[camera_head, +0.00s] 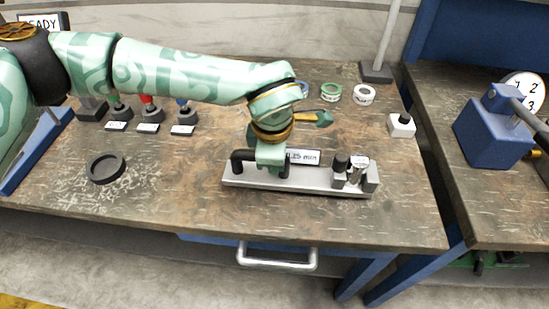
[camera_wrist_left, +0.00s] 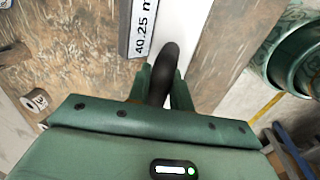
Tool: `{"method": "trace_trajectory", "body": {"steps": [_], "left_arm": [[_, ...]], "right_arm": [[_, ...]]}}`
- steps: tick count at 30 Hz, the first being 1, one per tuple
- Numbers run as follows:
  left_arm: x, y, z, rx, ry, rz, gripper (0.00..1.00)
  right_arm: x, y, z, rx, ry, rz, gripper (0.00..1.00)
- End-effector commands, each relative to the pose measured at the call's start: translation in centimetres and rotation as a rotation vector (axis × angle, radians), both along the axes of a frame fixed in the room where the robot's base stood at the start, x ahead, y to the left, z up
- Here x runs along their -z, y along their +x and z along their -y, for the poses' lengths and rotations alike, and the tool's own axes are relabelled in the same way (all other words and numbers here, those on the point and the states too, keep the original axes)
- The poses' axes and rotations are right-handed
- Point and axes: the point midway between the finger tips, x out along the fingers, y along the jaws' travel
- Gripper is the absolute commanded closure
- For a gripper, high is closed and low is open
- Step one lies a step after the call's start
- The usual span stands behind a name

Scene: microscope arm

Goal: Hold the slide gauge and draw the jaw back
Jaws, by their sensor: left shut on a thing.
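The slide gauge (camera_head: 310,184) is a long pale bar lying on the workbench. A black arched handle (camera_head: 241,157) stands at its left end, and a small display plate stands behind its middle. The jaw (camera_head: 341,168), with a black knob on top, sits near the right end beside a grey block. My left gripper (camera_head: 270,167) is at the handle. In the left wrist view, its two fingers (camera_wrist_left: 160,85) are shut on the black handle (camera_wrist_left: 166,66), and the display (camera_wrist_left: 146,27) reads 40.25. My right gripper is not in view.
Tape rolls (camera_head: 331,92) and a small white block with a black knob (camera_head: 402,125) lie behind the gauge. A black ring (camera_head: 106,168) and several labelled stands are at the left. A blue dial device (camera_head: 492,130) is on the right bench. The front of the workbench is clear.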

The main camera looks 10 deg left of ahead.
Motion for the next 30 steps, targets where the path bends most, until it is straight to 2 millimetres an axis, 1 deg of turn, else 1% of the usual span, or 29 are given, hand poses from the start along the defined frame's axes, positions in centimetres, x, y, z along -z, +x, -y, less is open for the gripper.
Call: {"method": "trace_trajectory", "body": {"steps": [1, 6, 17, 30], "left_arm": [[0.01, 0.34, 0.11, 0.000, -0.005, 0.005, 1.00], [0.20, 0.66, 0.08, 0.000, -0.005, 0.005, 1.00], [0.15, 0.69, 0.07, 0.000, -0.005, 0.006, 1.00], [0.64, 0.70, 0.06, 0.000, -0.005, 0.006, 1.00]], "right_arm": [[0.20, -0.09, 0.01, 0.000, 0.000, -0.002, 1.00], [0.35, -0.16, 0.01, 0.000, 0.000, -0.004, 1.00], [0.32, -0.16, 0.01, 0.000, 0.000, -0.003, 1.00], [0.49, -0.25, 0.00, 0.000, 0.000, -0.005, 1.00]]}}
